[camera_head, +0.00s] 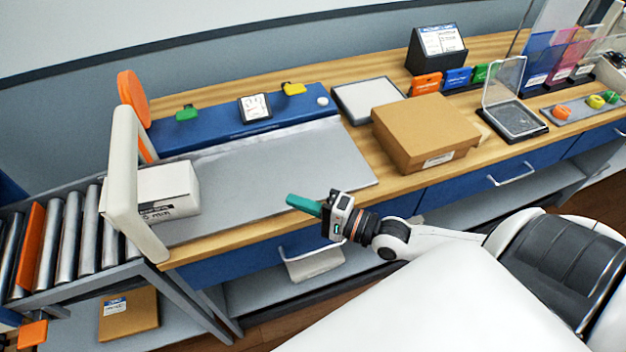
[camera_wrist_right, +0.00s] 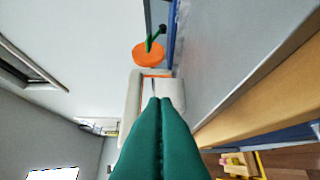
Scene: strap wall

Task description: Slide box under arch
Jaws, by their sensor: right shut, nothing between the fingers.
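A white box (camera_head: 172,186) with dark print lies on the grey metal plate at the left end of the bench, right beside the cream arch (camera_head: 122,170). The arch's front post covers part of the view there, so I cannot tell how far the box is inside it. My right gripper (camera_head: 291,201), with green fingers, is shut and empty above the front edge of the plate, well to the right of the box and apart from it. In the right wrist view the shut fingers (camera_wrist_right: 160,103) point towards the box (camera_wrist_right: 172,92) and arch (camera_wrist_right: 132,105). My left gripper is not in view.
The grey plate (camera_head: 270,170) is clear between box and gripper. A roller conveyor (camera_head: 88,232) lies beyond the arch at left. An orange disc (camera_head: 132,98) stands behind the arch. A cardboard box (camera_head: 425,128) sits to the right. A blue panel (camera_head: 225,128) runs along the back.

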